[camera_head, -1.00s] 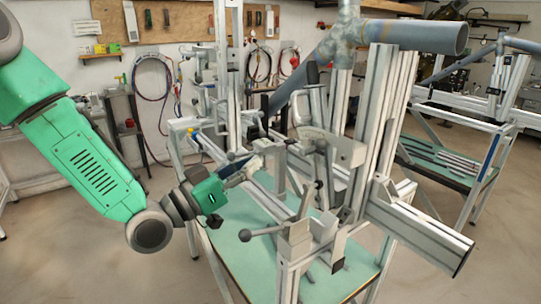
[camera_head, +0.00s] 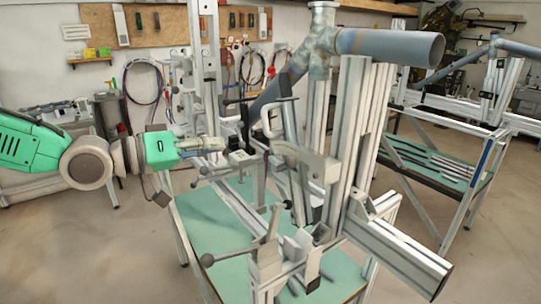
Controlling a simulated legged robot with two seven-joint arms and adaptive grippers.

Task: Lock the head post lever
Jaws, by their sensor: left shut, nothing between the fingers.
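The frame jig stands in the middle on a green-topped table (camera_head: 200,215). Its upright aluminium post (camera_head: 360,130) holds a pale clamp arm (camera_head: 308,160). A lever with a dark ball knob (camera_head: 207,260) sticks out to the left low at the front. Another small ball-ended lever (camera_head: 198,176) shows behind it, just below my gripper. I cannot tell which is the head post lever. My left gripper (camera_head: 219,145) is shut and empty, pointing right, close to the jig's left side. Whether it touches anything is unclear. My right gripper is not in view.
A grey tube frame (camera_head: 390,46) sits at the jig's top right. A horizontal aluminium beam (camera_head: 400,250) juts out at the lower right. A second green-shelved table (camera_head: 435,165) stands at the right. Floor at the lower left (camera_head: 90,255) is clear.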

